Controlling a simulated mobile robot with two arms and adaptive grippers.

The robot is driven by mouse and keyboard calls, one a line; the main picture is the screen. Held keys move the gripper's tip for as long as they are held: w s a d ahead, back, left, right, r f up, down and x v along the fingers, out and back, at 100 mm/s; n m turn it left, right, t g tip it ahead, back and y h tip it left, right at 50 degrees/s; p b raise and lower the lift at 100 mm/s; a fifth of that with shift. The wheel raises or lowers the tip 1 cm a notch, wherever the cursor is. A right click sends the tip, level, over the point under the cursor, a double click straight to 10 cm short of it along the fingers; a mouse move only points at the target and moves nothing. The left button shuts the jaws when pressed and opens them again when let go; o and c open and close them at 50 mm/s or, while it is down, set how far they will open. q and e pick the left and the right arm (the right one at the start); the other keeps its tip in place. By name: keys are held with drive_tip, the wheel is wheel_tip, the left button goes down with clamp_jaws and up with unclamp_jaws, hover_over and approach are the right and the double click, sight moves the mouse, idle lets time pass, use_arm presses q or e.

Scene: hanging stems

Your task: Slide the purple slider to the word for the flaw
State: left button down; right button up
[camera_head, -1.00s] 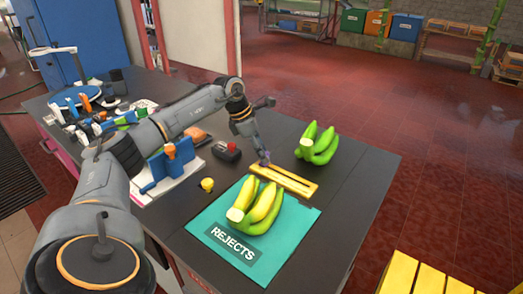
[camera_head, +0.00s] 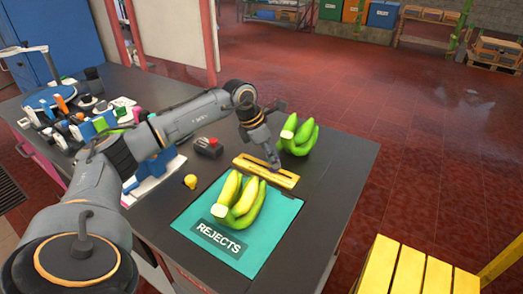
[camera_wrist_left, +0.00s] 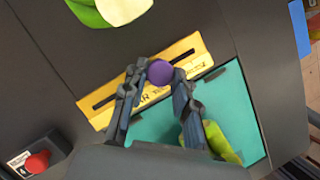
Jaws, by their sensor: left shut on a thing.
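The yellow slider board (camera_head: 245,164) lies on the dark table between two banana bunches. The left wrist view shows its dark slot (camera_wrist_left: 103,102) and printed words; letters ending in "AR" show, the rest is hidden by my fingers or too small to read. The round purple slider (camera_wrist_left: 159,70) is on the slot, right of the board's middle in that view. My left gripper (camera_wrist_left: 157,80) is shut on it, a finger at each side. In the head view my left gripper (camera_head: 275,165) covers the slider. My right gripper is not in view.
A banana bunch (camera_head: 238,203) with yellow and green fruit lies on the teal REJECTS mat (camera_head: 275,224). A green bunch (camera_head: 298,138) lies behind the board. The table's right edge is clear.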

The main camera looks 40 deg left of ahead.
use_arm(q)
drive_tip(key=c, duration=1)
unclamp_jaws()
drive_tip(key=shift+r, duration=0.1)
drive_tip(key=v, duration=1.2)
